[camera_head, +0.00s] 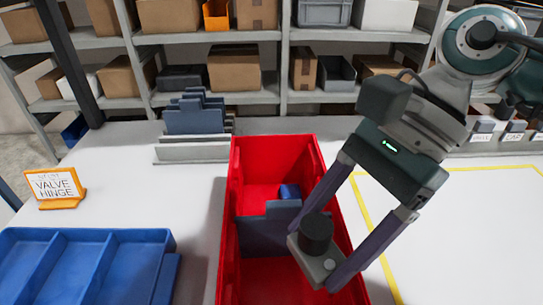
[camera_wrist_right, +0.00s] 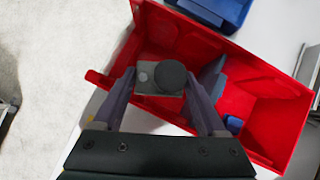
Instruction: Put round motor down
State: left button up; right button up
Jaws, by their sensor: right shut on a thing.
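The round motor (camera_head: 316,232) is a grey plate with a black cylinder on top. My right gripper (camera_head: 317,262) is shut on it, with one finger on each side of the plate. In the head view it appears over the front compartment of the red bin (camera_head: 234,210), near its right wall. The right wrist view also shows the motor (camera_wrist_right: 171,77) between the fingers, with the bin (camera_wrist_right: 290,100) below. I cannot tell whether the motor touches the bin. A dark divider (camera_head: 262,232) splits the bin. My left gripper is out of view.
A small blue part (camera_head: 290,191) lies in the bin's back compartment. A blue compartment tray (camera_head: 85,238) and a "VALVE HINGE" sign (camera_head: 57,187) stand left. Grey-blue dividers (camera_head: 194,115) stand behind. A yellow-outlined area (camera_head: 450,225) at right looks clear. Loaded shelves (camera_head: 262,97) are at the back.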

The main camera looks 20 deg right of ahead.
jog(key=shift+f, duration=0.35)
jog(key=shift+f+b, duration=0.65)
jog(key=shift+b, duration=0.2)
jog(key=o, duration=1.5)
jog(key=shift+o, duration=0.2)
jog(key=shift+r, duration=0.1)
